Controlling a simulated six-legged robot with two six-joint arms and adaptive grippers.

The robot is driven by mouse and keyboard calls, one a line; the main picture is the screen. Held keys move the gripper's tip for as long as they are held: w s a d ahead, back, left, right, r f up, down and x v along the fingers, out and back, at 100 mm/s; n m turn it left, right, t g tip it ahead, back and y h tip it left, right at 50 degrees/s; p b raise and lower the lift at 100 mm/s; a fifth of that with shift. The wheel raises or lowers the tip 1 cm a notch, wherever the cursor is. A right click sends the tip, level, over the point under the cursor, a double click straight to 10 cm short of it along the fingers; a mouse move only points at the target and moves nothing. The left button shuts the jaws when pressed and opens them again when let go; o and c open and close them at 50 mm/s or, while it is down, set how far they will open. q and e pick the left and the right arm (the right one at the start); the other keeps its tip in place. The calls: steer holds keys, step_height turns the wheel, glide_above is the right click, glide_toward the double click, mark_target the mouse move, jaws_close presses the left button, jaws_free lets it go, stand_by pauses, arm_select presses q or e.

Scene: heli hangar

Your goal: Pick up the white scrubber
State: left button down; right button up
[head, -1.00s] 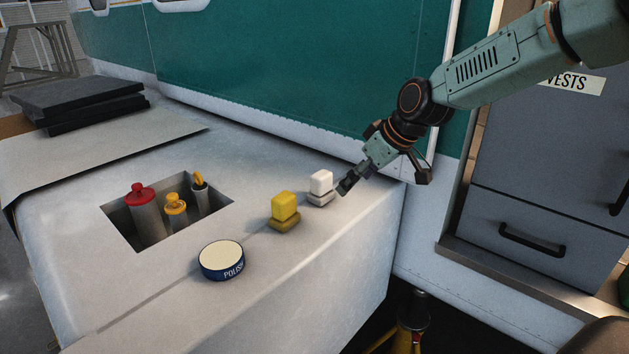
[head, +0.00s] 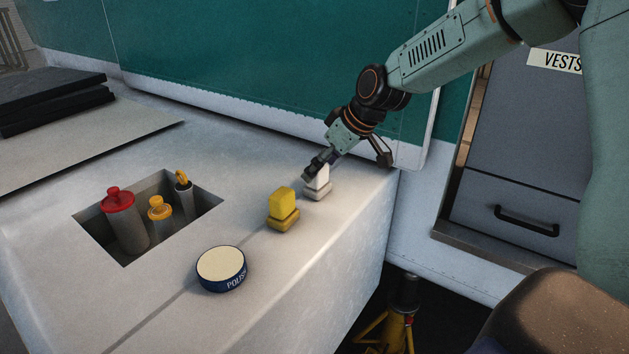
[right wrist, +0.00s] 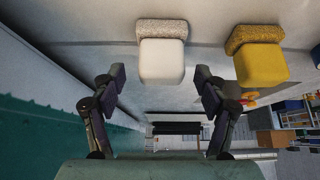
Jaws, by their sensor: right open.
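The white scrubber (head: 319,185) stands on the pale bench top near its right end, a white block on a greyish pad. My right gripper (head: 322,163) is at its upper part in the head view and hides some of it. In the right wrist view the scrubber (right wrist: 162,58) lies between and beyond the two open fingertips of my right gripper (right wrist: 159,78). Neither finger visibly presses on it. My left gripper is not in view.
A yellow scrubber (head: 284,208) stands just left of the white one. A polish tin (head: 221,268) is nearer the front. A recess (head: 212,205) holds several capped containers. A green panel (head: 240,70) rises behind the bench.

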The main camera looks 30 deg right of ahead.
steer(key=shift+w+a+f, duration=0.15)
steer(key=shift+a+f, duration=0.1)
steer(key=x, duration=0.4)
steer(key=shift+w+d+b, duration=0.15)
steer(key=shift+d+b, duration=0.15)
steer(key=shift+b, duration=0.1)
steer(key=shift+w+a+f, duration=0.2)
steer(key=shift+w+a, duration=0.1)
steer(key=shift+s+a+r, duration=0.1)
steer(key=shift+s, duration=0.15)
steer(key=shift+c, duration=1)
steer(key=c, duration=0.9)
steer(key=shift+o, duration=0.2)
